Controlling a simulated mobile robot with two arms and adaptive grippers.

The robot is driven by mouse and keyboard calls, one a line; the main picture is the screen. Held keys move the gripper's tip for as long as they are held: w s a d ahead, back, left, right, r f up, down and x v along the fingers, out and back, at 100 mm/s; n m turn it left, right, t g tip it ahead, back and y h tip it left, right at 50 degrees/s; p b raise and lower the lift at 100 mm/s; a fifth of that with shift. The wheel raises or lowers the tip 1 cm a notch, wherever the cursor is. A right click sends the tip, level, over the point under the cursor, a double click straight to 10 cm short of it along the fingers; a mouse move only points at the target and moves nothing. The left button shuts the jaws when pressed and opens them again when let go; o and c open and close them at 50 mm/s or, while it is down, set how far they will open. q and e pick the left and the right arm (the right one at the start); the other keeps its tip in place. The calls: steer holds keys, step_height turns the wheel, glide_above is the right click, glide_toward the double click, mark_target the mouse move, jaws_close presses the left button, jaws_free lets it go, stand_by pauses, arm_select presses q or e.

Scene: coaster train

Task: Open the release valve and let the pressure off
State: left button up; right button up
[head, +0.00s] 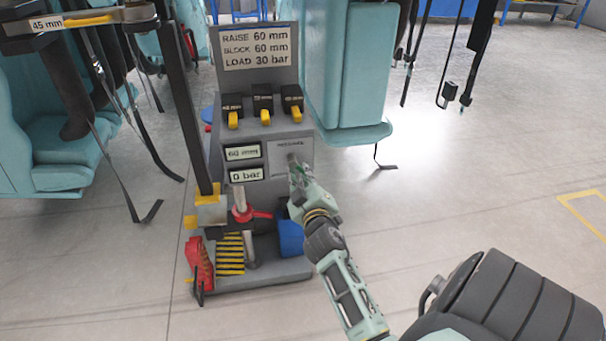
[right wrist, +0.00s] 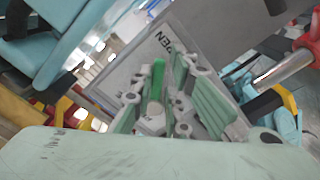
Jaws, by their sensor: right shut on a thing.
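The release valve has a green lever (right wrist: 157,82) on a grey panel marked "OPEN" in the right wrist view. My right gripper (head: 296,168) is at this panel (head: 281,150) on the front of the grey cart. In the right wrist view the gripper's fingers (right wrist: 166,105) stand on both sides of the green lever and are shut on it. In the head view the gripper hides most of the valve. The displays beside it read 60 mm (head: 243,153) and 0 bar (head: 246,174). My left gripper is out of view.
A sign (head: 255,47) reads raise 60 mm, block 60 mm, load 30 bar. Below it are black blocks with yellow tabs (head: 263,115). A red lever (head: 241,212) and a blue container (head: 290,238) sit low on the cart. Teal seats (head: 345,70) stand close by; floor at right is clear.

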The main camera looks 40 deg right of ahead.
steer(key=shift+d+r, duration=0.25)
steer(key=shift+r, duration=0.05)
jaws_close()
stand_by(0.7)
steer(key=o, duration=0.7)
jaws_free()
steer(key=shift+s+d, duration=0.1)
steer(key=shift+s, duration=0.05)
steer(key=shift+f, duration=0.15)
steer(key=shift+v, duration=3.8)
